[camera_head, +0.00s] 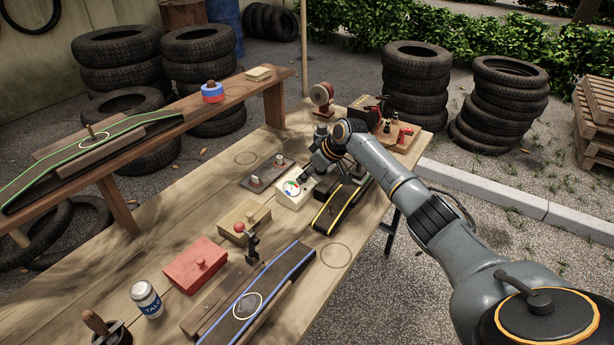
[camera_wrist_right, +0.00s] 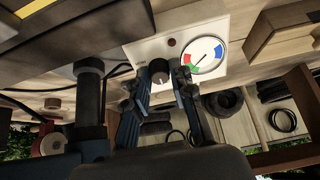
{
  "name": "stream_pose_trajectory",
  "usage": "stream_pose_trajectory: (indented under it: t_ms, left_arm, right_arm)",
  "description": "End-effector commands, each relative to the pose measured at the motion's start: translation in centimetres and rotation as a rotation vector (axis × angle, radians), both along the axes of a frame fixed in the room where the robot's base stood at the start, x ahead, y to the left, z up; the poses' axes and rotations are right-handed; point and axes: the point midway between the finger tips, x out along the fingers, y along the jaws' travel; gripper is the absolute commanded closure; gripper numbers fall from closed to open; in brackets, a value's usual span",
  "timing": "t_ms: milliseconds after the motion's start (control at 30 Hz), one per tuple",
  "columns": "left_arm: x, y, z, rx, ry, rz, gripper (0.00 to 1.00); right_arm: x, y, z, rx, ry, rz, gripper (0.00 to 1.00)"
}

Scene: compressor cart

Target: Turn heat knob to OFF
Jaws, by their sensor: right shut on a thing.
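The heat control box (camera_head: 291,196) is a cream panel on the workbench, with a round coloured gauge. In the right wrist view the panel (camera_wrist_right: 141,52) shows the gauge (camera_wrist_right: 206,55), with blue, red and green sections and a needle, beside a small dark red lamp (camera_wrist_right: 172,43). The dark round heat knob (camera_wrist_right: 158,71) sits below the lamp. My right gripper (camera_wrist_right: 157,78) has one finger on each side of the knob and is shut on it. In the head view my right gripper (camera_head: 306,178) covers the knob. I cannot read the knob's setting. My left gripper is not in view.
A grey switch plate (camera_head: 268,172) lies behind the box, and a yellow-edged dark belt (camera_head: 343,207) to its right. A wooden block with a red knob (camera_head: 243,221), a red box (camera_head: 194,266) and a blue-edged belt (camera_head: 258,295) stand nearer. Bare bench (camera_head: 160,240) lies left.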

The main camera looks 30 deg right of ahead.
Motion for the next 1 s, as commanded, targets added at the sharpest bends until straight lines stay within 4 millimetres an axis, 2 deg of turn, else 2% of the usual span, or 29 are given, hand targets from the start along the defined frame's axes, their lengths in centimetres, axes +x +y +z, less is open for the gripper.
stream_pose_trajectory:
  t_ms: [400,433,533,867,1000]
  left_arm:
    - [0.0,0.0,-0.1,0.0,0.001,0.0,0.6]
    - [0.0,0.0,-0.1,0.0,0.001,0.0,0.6]
    - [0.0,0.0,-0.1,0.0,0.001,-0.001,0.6]
    - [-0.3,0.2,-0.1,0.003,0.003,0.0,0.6]
    - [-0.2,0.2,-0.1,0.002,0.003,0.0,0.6]
  right_arm:
    - [0.0,0.0,0.0,-0.004,-0.002,0.008,1.0]
    - [0.0,0.0,0.0,-0.004,-0.002,0.008,0.74]
    - [0.0,0.0,0.0,-0.003,-0.001,0.007,0.54]
    - [-0.1,0.0,0.1,-0.003,-0.001,0.007,0.54]
    - [-0.7,-0.5,1.2,-0.005,-0.004,0.006,0.54]
